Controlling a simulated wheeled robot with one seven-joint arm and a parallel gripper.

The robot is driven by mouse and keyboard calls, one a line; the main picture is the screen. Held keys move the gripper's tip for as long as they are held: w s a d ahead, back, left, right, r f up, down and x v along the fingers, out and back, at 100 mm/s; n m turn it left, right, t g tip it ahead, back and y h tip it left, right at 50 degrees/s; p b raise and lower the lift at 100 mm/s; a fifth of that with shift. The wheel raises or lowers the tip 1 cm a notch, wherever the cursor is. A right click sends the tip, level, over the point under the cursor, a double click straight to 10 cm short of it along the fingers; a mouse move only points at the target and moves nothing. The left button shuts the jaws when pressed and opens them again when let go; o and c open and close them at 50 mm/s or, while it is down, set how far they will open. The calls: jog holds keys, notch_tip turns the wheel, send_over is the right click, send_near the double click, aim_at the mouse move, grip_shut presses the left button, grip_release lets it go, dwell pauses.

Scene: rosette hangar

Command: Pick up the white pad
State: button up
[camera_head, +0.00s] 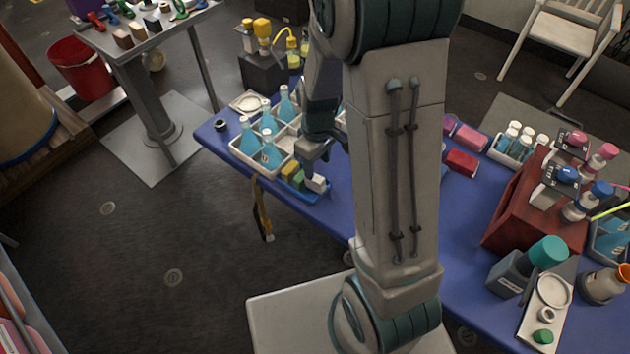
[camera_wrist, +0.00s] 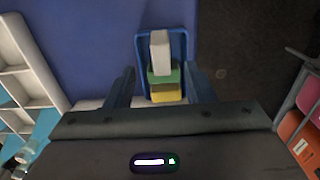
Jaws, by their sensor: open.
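The white pad (camera_head: 316,184) lies at the right end of a row with a green pad (camera_head: 298,179) and a yellow pad (camera_head: 290,170) in a small blue tray near the front edge of the blue table. In the wrist view the white pad (camera_wrist: 160,52) is farthest up, above the green pad (camera_wrist: 164,75) and the yellow pad (camera_wrist: 169,94), inside the blue tray (camera_wrist: 182,45). My gripper (camera_wrist: 161,85) is open, its fingers on either side of the tray's near part, with nothing held. In the head view my gripper (camera_head: 308,160) is just above the pads, partly hidden by my arm.
A white divided crate (camera_head: 245,158) with blue-liquid flasks stands beside the tray. A yellow strap-like thing (camera_head: 262,212) hangs at the table's front edge. A dark red box (camera_head: 500,235) with bottles stands at the right. The floor in front of the table is clear.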

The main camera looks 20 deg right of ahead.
aim_at(315, 177)
jog(key=shift+w+a+f, duration=0.1)
jog(key=shift+w+f, duration=0.05)
jog(key=shift+f, duration=1.8)
jog(key=shift+w+a+f, duration=0.1)
jog(key=shift+f, duration=1.8)
grip_shut()
